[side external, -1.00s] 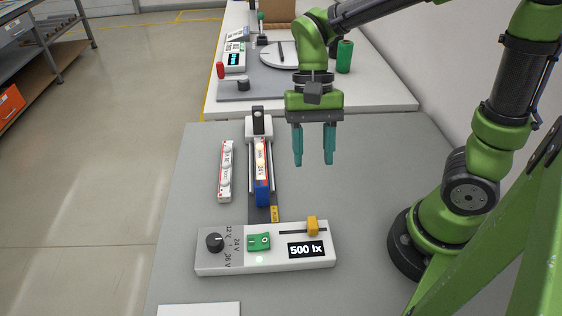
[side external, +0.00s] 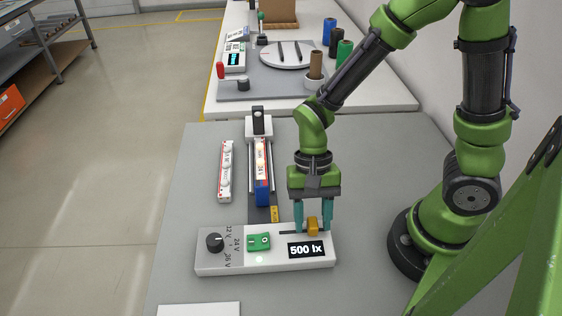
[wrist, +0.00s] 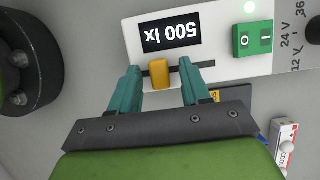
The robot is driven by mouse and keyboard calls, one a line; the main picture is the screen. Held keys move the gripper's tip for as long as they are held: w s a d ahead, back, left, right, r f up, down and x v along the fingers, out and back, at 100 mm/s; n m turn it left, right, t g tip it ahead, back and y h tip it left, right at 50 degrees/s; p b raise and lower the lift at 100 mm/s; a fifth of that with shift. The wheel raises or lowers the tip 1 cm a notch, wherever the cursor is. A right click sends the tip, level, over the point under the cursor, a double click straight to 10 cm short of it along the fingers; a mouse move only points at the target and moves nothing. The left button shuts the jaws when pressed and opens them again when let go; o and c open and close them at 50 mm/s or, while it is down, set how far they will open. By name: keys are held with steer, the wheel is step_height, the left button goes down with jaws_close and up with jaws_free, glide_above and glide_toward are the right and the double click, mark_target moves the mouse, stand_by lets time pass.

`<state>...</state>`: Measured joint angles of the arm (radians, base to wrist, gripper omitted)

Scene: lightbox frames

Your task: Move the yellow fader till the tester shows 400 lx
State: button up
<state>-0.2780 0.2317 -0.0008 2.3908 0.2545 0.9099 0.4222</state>
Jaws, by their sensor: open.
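The yellow fader (side external: 313,225) sits toward the right end of its dark slot on the white tester (side external: 222,262). The tester's display (side external: 307,249) reads 500 lx. My gripper (side external: 313,227) is open, pointing down, with its teal fingers on either side of the fader. In the wrist view the fader (wrist: 160,73) stands between the two fingertips of my gripper (wrist: 163,80), with a gap on each side. The display (wrist: 171,32) appears upside down there and also reads 500 lx.
The tester also carries a black knob (side external: 214,242) with voltage marks and a green switch (side external: 258,242) beside a lit spot. Behind it stand a rail with a red, white and blue module (side external: 261,172) and a white strip (side external: 226,172).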

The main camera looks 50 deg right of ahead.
jaws_close()
stand_by(0.3)
steer(key=shift+w+a, duration=0.4)
jaws_free()
steer(key=shift+f, duration=0.1)
steer(key=shift+d, duration=0.1)
steer(key=v, duration=1.7)
